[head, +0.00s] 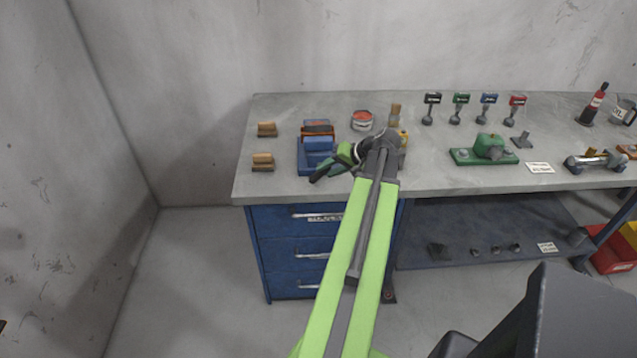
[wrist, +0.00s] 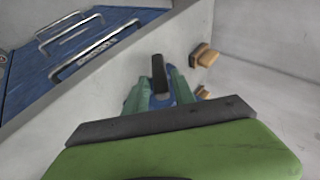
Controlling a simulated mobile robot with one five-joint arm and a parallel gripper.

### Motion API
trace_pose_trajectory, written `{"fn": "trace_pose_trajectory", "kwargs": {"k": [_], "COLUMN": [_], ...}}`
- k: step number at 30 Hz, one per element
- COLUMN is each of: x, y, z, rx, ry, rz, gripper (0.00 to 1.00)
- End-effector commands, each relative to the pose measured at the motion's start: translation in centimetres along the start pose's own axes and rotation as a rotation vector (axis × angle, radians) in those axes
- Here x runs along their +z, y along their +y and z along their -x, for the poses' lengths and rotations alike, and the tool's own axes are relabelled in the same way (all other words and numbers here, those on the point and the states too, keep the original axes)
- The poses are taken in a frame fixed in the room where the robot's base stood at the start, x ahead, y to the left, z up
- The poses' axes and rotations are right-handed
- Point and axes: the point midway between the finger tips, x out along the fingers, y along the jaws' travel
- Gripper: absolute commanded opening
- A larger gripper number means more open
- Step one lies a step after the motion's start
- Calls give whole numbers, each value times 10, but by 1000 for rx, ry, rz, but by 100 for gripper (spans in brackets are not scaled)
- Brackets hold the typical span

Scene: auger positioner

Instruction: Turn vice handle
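The blue vice (head: 316,157) stands near the left front of the workbench, with an orange part across its top. My gripper (head: 326,170) is at the vice's front right side, close to the bench's front edge. In the wrist view its two teal-green fingers (wrist: 160,90) are apart, with blue vice surface (wrist: 161,100) between them. A dark bar (wrist: 158,70), which looks like the vice handle, shows between the fingertips. I cannot tell whether a finger touches it. My arm and gripper hide the vice's right front in the head view.
Wooden blocks (head: 263,162) lie left of the vice. A red and white tin (head: 362,120) stands behind my gripper. A green device (head: 488,147) and several coloured-top stands are further right. Blue drawers (head: 295,225) are below the bench edge. The floor at left is clear.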

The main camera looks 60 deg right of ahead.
Motion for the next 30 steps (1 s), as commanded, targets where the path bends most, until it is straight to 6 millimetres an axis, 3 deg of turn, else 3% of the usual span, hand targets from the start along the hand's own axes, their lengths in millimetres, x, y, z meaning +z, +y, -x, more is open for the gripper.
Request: {"fn": "trace_pose_trajectory", "kwargs": {"k": [1, 3, 9, 20, 27, 30], "x": [2, 2, 0, 0, 0, 0], "y": [6, 5, 2, -1, -1, -2], "z": [-19, -34, -61, -65, -65, -65], "rx": [-1, -1, 0, -1, -1, -2], "ry": [-2, -1, 0, 0, -1, -1], "rz": [2, 2, 1, 0, 1, 1], "gripper": [31, 31, 31, 31, 1, 0]}}
